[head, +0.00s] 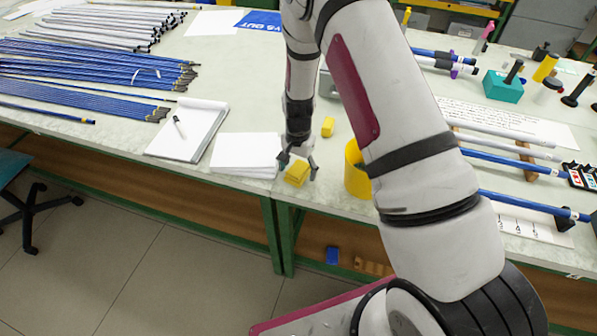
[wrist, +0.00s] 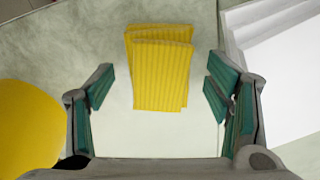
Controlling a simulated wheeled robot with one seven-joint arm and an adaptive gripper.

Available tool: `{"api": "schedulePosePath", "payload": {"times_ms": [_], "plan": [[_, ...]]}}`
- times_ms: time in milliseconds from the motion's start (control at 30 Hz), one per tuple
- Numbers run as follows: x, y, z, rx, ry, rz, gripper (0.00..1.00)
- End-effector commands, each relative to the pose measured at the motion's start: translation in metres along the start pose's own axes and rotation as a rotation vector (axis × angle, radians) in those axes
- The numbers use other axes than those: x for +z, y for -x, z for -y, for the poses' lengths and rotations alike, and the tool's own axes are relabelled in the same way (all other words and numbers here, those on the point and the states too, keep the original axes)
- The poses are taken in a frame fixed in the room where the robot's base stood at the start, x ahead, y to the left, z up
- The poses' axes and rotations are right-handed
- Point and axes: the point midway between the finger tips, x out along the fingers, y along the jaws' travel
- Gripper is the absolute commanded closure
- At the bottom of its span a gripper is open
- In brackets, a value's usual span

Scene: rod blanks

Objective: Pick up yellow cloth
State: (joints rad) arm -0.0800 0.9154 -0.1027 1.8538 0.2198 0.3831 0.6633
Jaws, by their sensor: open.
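The yellow cloth (head: 297,173) lies folded on the pale worktable near its front edge. In the wrist view the cloth (wrist: 160,70) shows as a ribbed, folded stack, lying ahead of and between the fingers. My gripper (head: 298,165) is over the table at the cloth, its fingers on either side of it. In the wrist view my gripper (wrist: 158,92) is open, with nothing between its pads but the view of the cloth. I cannot tell the exact height of the fingertips above the table.
A yellow container (head: 354,170) stands close at the right. A small yellow block (head: 328,126) is behind the cloth. A stack of white paper (head: 243,157) and a notepad (head: 187,130) lie at the left. Bundles of blue rods (head: 90,62) cover the far left.

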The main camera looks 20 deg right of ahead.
Motion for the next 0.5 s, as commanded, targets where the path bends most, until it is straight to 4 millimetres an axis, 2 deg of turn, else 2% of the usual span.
{"api": "schedulePosePath", "payload": {"times_ms": [67, 300, 500], "plan": [[-0.0001, 0.0002, 0.0000, 0.000, 0.000, 0.000, 0.28], [-0.0001, 0.0003, -0.0001, 0.000, 0.000, 0.000, 0.79], [-0.0001, 0.0003, -0.0001, 0.000, 0.000, 0.000, 0.79]]}}
